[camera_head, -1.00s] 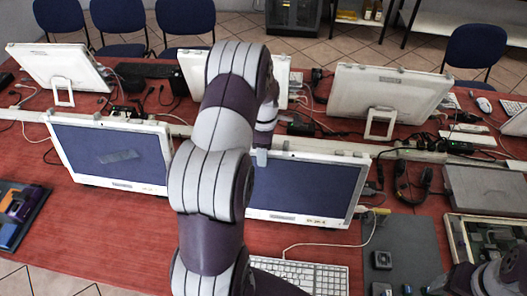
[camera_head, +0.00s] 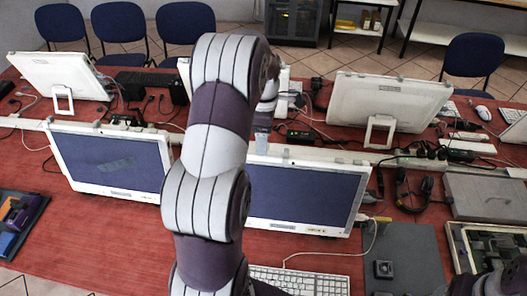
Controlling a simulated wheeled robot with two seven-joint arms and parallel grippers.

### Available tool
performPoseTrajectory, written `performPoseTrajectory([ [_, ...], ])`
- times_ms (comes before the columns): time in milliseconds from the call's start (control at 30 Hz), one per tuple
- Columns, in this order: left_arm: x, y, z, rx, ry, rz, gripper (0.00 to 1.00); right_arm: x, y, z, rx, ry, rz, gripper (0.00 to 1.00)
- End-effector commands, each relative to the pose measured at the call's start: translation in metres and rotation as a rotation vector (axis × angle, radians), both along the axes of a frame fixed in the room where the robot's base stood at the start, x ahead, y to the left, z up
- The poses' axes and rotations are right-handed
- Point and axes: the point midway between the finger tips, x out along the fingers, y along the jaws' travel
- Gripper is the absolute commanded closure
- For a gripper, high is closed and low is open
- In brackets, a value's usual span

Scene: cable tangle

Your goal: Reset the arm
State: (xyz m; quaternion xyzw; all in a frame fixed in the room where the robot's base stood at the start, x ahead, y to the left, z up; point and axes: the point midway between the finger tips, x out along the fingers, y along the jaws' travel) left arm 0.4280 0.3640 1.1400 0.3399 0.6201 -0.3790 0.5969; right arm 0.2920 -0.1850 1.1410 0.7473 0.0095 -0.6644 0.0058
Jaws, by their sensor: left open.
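My left arm, with pale grey and dark purple links, rises through the middle of the head view and bends over at the top. My left gripper (camera_head: 263,143) shows only as a small pale tip beside the arm, in front of the top edge of the middle monitor (camera_head: 302,195). Most of it is hidden behind the arm. It is open, and nothing shows in it. Part of my right arm shows dark at the bottom right corner; its gripper does not show.
The red table (camera_head: 100,235) holds white monitors, including a left one (camera_head: 112,160), a keyboard (camera_head: 300,279), a headset (camera_head: 413,190), a grey laptop (camera_head: 490,196) and an opened device (camera_head: 497,245). Cables lie among them. Bare table shows at the front left. Blue chairs (camera_head: 60,25) stand behind.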

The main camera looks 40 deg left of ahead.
Motion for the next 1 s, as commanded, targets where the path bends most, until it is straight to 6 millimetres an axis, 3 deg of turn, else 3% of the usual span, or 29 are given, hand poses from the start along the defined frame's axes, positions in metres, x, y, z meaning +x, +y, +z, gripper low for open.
performPoseTrajectory([
  [33, 0.001, 0.000, 0.025, 0.000, -0.001, 0.000, 0.32, 0.001, 0.000, 0.024, 0.000, -0.005, 0.000, 0.32],
  [133, 0.001, 0.001, 0.036, 0.000, -0.001, 0.000, 0.32, 0.001, 0.000, 0.033, 0.000, -0.004, 0.000, 0.32],
  [767, 0.002, 0.001, 0.037, 0.001, -0.003, -0.006, 0.32, 0.001, 0.000, 0.033, 0.000, -0.003, 0.000, 0.32],
  [867, 0.006, 0.003, 0.037, 0.004, -0.026, -0.137, 0.32, 0.001, 0.000, 0.033, 0.000, -0.003, 0.000, 0.32],
  [967, -0.006, -0.003, 0.019, -0.002, -0.047, -0.497, 0.32, 0.001, 0.000, 0.033, 0.000, -0.003, 0.000, 0.32],
  [1000, -0.016, -0.014, 0.011, -0.003, -0.056, -0.700, 0.32, 0.001, 0.000, 0.029, 0.000, -0.004, 0.000, 0.32],
])
